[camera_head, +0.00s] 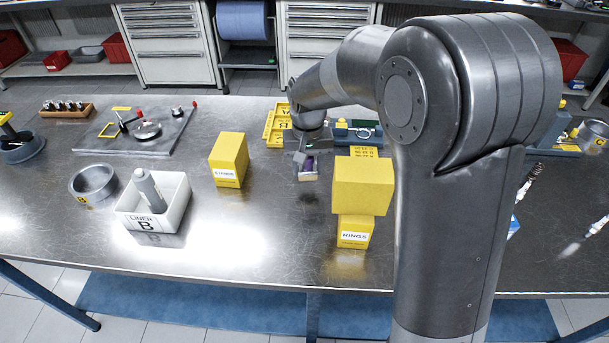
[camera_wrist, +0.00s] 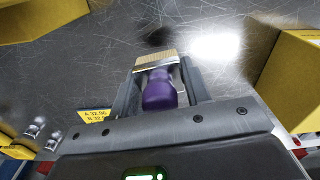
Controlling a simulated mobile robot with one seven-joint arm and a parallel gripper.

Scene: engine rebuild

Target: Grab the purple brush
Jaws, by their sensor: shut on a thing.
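The purple brush (camera_wrist: 159,91) sits between the two fingers of my gripper (camera_wrist: 160,82) in the wrist view. Its purple handle points toward the palm, and its metal band and tan bristles stick out past the fingertips. My gripper is shut on it. In the head view my gripper (camera_head: 308,165) is over the middle of the steel table, and a bit of the purple brush (camera_head: 308,164) shows between the fingers. The tan bristle end is just below, at or close above the table top; I cannot tell which.
A yellow box (camera_head: 229,159) stands left of my gripper. Stacked yellow boxes (camera_head: 362,186), the lower marked RINGS, stand to the right. A yellow tray (camera_head: 276,124) lies behind. A white bin (camera_head: 180,207) marked LINER B is farther left. The table in front of my gripper (camera_head: 275,235) is clear.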

